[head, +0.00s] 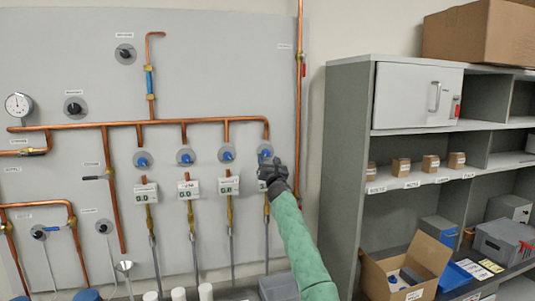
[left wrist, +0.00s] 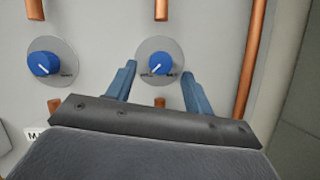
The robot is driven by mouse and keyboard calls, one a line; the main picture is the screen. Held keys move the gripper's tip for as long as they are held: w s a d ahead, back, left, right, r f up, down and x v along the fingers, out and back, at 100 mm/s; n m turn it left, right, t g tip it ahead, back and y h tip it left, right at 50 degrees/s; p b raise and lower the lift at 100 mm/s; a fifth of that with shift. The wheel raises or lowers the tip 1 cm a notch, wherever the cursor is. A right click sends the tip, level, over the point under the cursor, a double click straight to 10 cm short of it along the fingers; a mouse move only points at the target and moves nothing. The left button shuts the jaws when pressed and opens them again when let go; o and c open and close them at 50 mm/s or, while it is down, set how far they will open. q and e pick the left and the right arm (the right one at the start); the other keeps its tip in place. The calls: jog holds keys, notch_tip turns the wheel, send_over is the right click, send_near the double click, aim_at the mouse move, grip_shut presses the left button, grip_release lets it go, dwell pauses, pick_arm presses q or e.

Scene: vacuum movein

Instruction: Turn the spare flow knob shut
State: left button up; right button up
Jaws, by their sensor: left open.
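Several blue flow knobs on round grey plates line the wall panel in the head view. The rightmost blue knob (head: 265,153) is just above my left gripper (head: 268,163). In the left wrist view, a blue knob (left wrist: 160,64) with a white pointer mark towards its lower left shows between the two blue-grey fingers of my left gripper (left wrist: 159,72). The fingers are spread, one on each side; I see no contact, and the depth gap is unclear. No label reading "spare" is legible. My gripper partly hides the rightmost readout box. My right gripper is not in view.
A neighbouring blue knob (left wrist: 44,63) is to the left. Copper pipes (head: 110,190) and readout boxes (head: 188,189) crowd the panel. A vertical copper pipe (head: 300,90) runs close on the right. A grey shelf unit (head: 345,150) with boxes stands further right.

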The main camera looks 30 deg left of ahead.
aim_at(266, 153)
pick_arm(q)
jog(key=shift+p+x, duration=0.45)
jog(key=shift+x, duration=0.75)
jog(key=c, duration=1)
